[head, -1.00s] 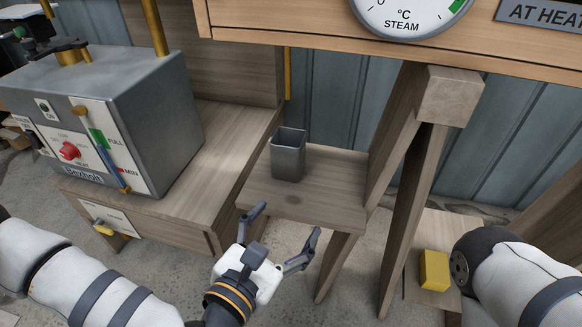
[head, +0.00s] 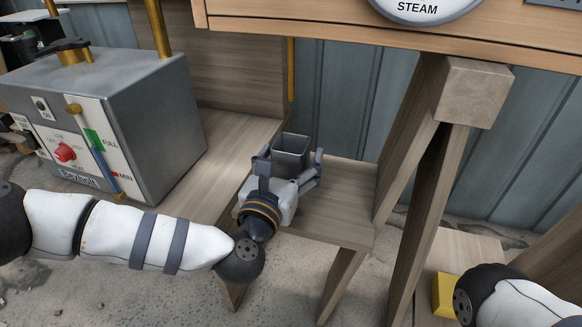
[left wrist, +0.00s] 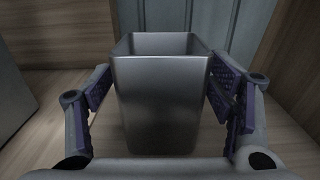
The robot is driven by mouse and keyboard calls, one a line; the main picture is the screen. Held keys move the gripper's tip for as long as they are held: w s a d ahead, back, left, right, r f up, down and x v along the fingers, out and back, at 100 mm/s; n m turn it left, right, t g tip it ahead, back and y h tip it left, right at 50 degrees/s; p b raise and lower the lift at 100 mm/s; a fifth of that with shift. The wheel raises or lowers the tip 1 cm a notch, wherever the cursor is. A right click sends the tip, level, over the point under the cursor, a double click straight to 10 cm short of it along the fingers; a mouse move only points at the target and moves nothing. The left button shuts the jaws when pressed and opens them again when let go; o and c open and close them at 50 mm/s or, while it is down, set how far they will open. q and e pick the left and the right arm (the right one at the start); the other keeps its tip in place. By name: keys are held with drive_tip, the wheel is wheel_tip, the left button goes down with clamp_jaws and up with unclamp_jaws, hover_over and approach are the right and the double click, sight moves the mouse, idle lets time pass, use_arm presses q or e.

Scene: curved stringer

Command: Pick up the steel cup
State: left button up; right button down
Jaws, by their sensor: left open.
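The steel cup (head: 291,146) is a square, grey, open-topped cup standing upright on a small wooden shelf (head: 335,195). In the left wrist view the cup (left wrist: 162,100) fills the middle. My left gripper (head: 291,164) is open, with one finger on each side of the cup. In the left wrist view its fingers (left wrist: 160,98) flank the cup, with a gap at the left; I cannot tell whether the right finger touches. The cup's lower part is hidden behind the gripper in the head view. My right gripper is out of view.
A grey boiler box (head: 120,115) with a red knob and brass pipes stands on the wooden bench to the left. Slanted wooden posts (head: 425,190) rise right of the shelf. A yellow block (head: 443,295) sits low at the right, near my right arm.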

use_arm(q)
drive_tip(key=c, duration=1.4)
